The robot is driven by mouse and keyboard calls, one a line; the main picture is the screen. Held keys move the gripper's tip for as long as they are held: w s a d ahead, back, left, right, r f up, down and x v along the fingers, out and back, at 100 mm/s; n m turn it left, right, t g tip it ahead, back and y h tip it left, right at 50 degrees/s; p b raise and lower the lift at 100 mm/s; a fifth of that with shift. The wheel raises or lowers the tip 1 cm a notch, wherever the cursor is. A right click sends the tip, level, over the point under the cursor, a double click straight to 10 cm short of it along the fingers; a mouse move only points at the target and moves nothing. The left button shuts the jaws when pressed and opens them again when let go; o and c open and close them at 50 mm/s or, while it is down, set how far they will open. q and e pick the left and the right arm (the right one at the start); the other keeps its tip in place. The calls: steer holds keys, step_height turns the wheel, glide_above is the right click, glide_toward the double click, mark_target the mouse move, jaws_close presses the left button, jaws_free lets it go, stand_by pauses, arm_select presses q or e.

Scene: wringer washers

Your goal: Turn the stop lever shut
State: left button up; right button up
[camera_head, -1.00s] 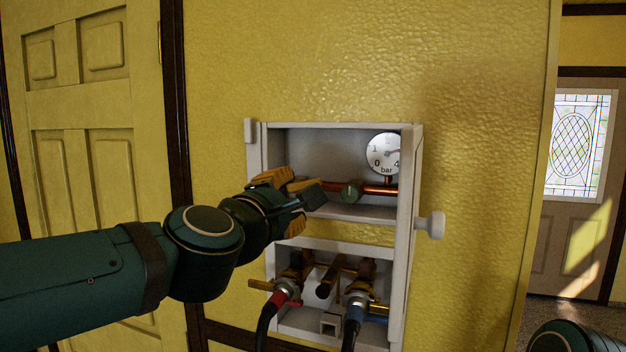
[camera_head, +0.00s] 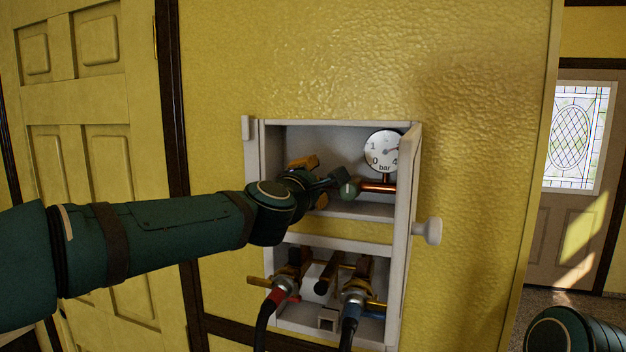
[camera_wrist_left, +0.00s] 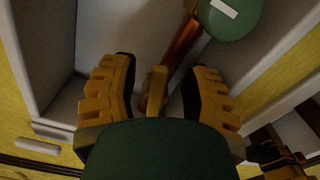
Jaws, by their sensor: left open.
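The stop lever (camera_wrist_left: 155,92) looks like a brass-coloured handle on the copper pipe (camera_wrist_left: 180,45), seen in the left wrist view. My left gripper (camera_head: 314,182) reaches into the upper compartment of the white wall box. In the left wrist view its ribbed yellow fingers (camera_wrist_left: 156,95) are open, one on each side of the lever, with gaps visible. In the head view the gripper hides the lever. A round green fitting (camera_head: 348,188) sits on the pipe just right of the gripper; it also shows in the wrist view (camera_wrist_left: 230,15). My right gripper is out of view.
A pressure gauge (camera_head: 384,150) stands above the pipe. The box's door (camera_head: 408,220) with a white knob (camera_head: 428,232) stands open at the right. Below, brass taps carry a red-marked hose (camera_head: 270,308) and a blue-marked hose (camera_head: 351,318).

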arm_select(q)
jaws_close()
steer(key=shift+s+f+m, duration=0.1)
steer(key=shift+f+m, duration=0.2)
steer(key=shift+m, duration=0.5)
jaws_free()
steer(key=shift+d, duration=0.1)
